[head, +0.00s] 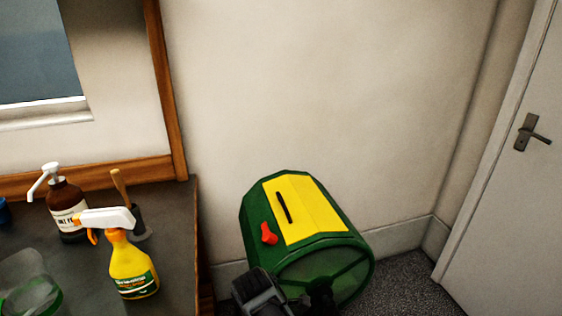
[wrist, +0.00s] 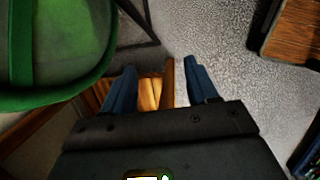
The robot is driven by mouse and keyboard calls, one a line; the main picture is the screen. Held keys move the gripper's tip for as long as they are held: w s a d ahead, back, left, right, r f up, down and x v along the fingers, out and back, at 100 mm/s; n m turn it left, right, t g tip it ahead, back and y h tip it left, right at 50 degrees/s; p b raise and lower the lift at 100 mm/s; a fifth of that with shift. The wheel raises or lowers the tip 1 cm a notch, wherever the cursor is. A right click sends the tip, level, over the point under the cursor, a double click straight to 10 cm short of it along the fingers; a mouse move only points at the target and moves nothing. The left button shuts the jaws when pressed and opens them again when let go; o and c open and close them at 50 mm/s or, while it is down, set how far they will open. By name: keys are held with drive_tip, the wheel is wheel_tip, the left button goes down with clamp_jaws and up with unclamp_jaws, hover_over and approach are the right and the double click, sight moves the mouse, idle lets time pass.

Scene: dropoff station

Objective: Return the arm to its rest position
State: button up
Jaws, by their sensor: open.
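My gripper (wrist: 160,67) shows in the wrist view with its two blue fingers spread apart. The gap between the fingertips holds nothing; brown wooden surfaces show behind and below it, and grey speckled floor lies beyond. In the head view, dark parts that look like my arm (head: 260,294) reach in at the bottom edge, in front of a green and yellow drum-shaped container. The fingers cannot be made out there.
The green container (head: 253,213) has a black slot and a red knob; its green side (wrist: 55,92) is close left of my gripper. A dark counter (head: 183,215) at left holds a yellow spray bottle (head: 133,270) and a brown pump bottle (head: 66,204). A door (head: 505,200) stands right.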

drive_tip(key=s+d+f+m+t+y, duration=0.2)
drive_tip(key=s+d+f+m, duration=0.25)
drive_tip(key=s, duration=0.35)
drive_tip(key=s+d+f+m+t+y, duration=0.1)
drive_tip(key=s+d+f+m+t, duration=0.15)
drive_tip(key=s+d+f, duration=0.4)
drive_tip(key=s+d+r+m+t, duration=0.1)
drive_tip(key=s+d+r+m, duration=0.2)
drive_tip(key=s+r, duration=0.3)
drive_tip(key=s+d+r+m+t, duration=0.2)
drive_tip(key=s+r+m, duration=0.1)
drive_tip(key=s, duration=0.4)
drive_tip(key=s+d+r+m+t, duration=0.2)
drive_tip(key=s+r+m, duration=0.1)
drive_tip(key=r, duration=0.6)
drive_tip(key=s+d+r+m+t, duration=0.2)
drive_tip(key=s+r, duration=0.4)
drive_tip(key=r, duration=0.4)
drive_tip(key=s+d+r+m+t+h, duration=0.1)
drive_tip(key=s+r, duration=0.4)
drive_tip(key=r, duration=0.5)
drive_tip(key=d+m+t, duration=0.1)
drive_tip(key=d+m, duration=0.1)
drive_tip(key=shift+d+m, duration=0.2)
drive_tip(key=shift+m, duration=0.1)
drive_tip(key=shift+c, duration=0.4)
